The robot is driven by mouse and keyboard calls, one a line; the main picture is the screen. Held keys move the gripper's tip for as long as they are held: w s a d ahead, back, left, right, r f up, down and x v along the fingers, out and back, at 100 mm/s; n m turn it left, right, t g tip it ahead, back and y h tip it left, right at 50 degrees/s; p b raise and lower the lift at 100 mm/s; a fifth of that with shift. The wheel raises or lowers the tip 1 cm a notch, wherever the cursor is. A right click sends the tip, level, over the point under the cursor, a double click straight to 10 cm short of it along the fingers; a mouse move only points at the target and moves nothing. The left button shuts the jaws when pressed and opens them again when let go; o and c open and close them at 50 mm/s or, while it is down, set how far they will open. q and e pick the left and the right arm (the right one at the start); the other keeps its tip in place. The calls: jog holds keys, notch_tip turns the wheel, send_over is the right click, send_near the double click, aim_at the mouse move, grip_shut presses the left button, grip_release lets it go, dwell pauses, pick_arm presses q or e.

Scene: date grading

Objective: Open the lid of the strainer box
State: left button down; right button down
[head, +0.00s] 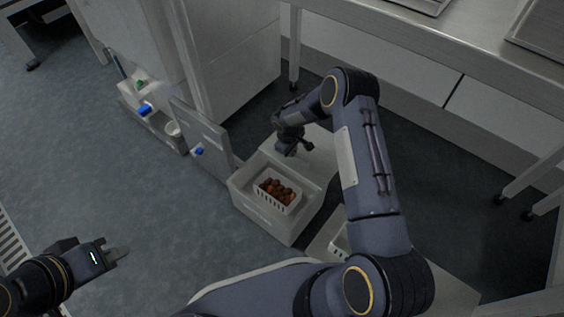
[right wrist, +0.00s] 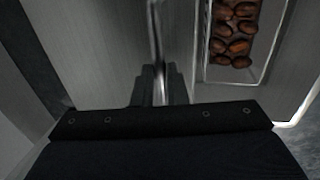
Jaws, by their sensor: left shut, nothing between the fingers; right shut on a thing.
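The strainer box (head: 262,219) is a pale grey box on the floor, open at the top. Inside it is a white basket (head: 284,207) of brown dates (head: 273,187). A pale flat panel (head: 318,158), seemingly its lid, is at the box's back side, off the basket; its exact tilt is hard to tell. My right gripper (head: 292,146) is at this panel. In the right wrist view the right gripper (right wrist: 160,88) is shut on a thin metal bar (right wrist: 156,40), seemingly the lid's handle. My left gripper (head: 118,252) is shut and empty, well away from the box.
A grey upright panel (head: 203,138) stands left of the box. A low shelf (head: 155,122) with blue and white items is further left. A steel table (head: 440,50) is at the back right. Another container (head: 339,242) is partly hidden behind my right arm. The left floor is clear.

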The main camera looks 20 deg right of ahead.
jog(key=shift+w+d, duration=0.4)
jog(key=shift+d, duration=0.2)
jog(key=c, duration=1.5)
grip_release()
jog(key=shift+o, duration=0.2)
notch_tip(320, 180, up, 8)
jog(key=a+p, duration=0.1)
jog(key=p, duration=0.1)
jog(key=shift+s+a+f+p, duration=0.15)
jog(key=shift+s+a+p, duration=0.05)
jog(key=shift+s+p, duration=0.2)
jog(key=shift+s, duration=0.1)
